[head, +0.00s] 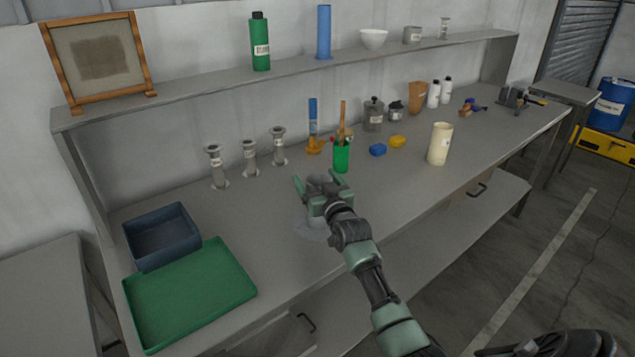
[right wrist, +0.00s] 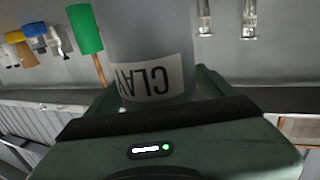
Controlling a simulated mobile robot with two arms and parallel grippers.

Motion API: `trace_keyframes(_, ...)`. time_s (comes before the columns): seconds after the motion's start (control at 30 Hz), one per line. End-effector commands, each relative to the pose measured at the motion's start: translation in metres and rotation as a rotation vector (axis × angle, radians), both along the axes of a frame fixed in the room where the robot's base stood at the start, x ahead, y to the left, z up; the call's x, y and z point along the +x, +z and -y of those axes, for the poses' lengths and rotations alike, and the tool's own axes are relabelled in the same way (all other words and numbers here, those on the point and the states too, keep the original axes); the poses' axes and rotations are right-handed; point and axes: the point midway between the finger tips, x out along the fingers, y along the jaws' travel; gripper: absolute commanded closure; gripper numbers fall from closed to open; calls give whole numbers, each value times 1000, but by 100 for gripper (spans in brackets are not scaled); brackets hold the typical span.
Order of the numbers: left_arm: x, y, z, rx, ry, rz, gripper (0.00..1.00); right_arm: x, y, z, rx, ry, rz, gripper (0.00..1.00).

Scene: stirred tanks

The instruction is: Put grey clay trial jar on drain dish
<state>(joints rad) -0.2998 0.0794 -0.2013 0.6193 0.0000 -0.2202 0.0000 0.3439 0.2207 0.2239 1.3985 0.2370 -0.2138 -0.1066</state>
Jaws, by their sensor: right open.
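The grey clay trial jar (right wrist: 148,30) fills the middle of the right wrist view, with a pale label reading CLAY, upside down in that view. My right gripper (head: 318,193) is open around the jar, with the fingers on either side of it. In the head view the gripper and wrist hide most of the jar. My left gripper is not in view.
A green tray (head: 150,318) and a dark blue bin (head: 135,252) are at the left. Several metal stands (head: 249,160) are behind the gripper. A green cup (head: 341,158) with tools is close behind it. A cream cylinder (head: 439,145) stands to the right. Bench front is clear.

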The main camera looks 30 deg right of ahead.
Motion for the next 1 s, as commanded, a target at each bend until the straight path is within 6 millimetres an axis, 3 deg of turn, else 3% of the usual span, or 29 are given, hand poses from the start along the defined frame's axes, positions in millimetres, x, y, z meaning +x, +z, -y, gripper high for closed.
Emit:
trace_keyframes(0.17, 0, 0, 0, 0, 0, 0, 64, -11, 1, -3, 0, 1, 0, 16)
trace_keyframes(0.63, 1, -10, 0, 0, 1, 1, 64, -100, 1, -24, 0, 1, 0, 16)
trace_keyframes(0.8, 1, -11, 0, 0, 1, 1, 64, -114, 2, -28, 1, 0, 0, 16)
trace_keyframes(1.0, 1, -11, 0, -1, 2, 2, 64, -117, 3, -28, 1, 0, 0, 16)
